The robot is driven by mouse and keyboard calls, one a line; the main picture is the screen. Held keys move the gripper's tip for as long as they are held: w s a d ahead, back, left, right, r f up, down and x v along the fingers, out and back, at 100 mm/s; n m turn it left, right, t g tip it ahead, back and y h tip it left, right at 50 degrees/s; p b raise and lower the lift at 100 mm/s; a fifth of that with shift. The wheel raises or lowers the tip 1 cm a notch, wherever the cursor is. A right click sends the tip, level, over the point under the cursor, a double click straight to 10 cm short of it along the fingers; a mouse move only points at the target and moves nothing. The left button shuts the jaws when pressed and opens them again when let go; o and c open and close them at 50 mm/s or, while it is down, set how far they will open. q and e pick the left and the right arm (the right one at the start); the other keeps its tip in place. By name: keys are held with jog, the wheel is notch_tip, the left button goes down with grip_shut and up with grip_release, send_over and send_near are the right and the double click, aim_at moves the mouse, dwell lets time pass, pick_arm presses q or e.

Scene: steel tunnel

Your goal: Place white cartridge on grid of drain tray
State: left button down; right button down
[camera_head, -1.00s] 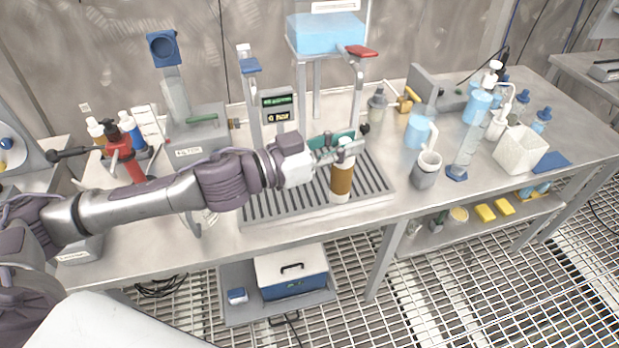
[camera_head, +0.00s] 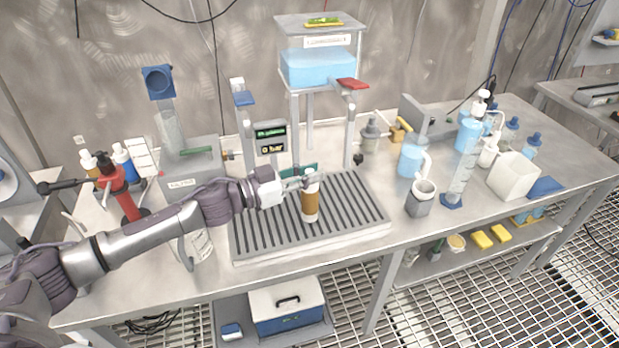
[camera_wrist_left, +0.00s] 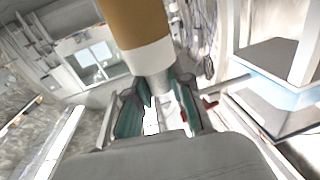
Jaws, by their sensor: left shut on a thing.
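The white cartridge (camera_head: 310,203) has a wide brown band and stands about upright over the grid of the drain tray (camera_head: 246,244). My left gripper (camera_head: 305,181) is shut on its upper part, coming in from the left. The cartridge's lower end appears over the middle of the dark slats; I cannot tell whether it touches them. In the left wrist view, the brown band and white end of the cartridge (camera_wrist_left: 148,58) rise from between the teal finger pads of my left gripper (camera_wrist_left: 158,100). My right gripper is not in view.
A stand with a blue water tank (camera_head: 318,69) and red and blue levers rises behind the tray. A grey cup (camera_head: 421,198) and a graduated cylinder (camera_head: 464,175) stand to its right.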

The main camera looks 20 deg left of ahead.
pick_arm(q)
jog(key=shift+f, duration=0.75)
jog(key=c, duration=1)
grip_release()
jog(key=shift+c, duration=0.2)
jog(key=shift+s+a, duration=0.15)
jog(key=b+v, duration=0.2)
jog(key=v, duration=0.9)
jog(key=shift+s+a, duration=0.2)
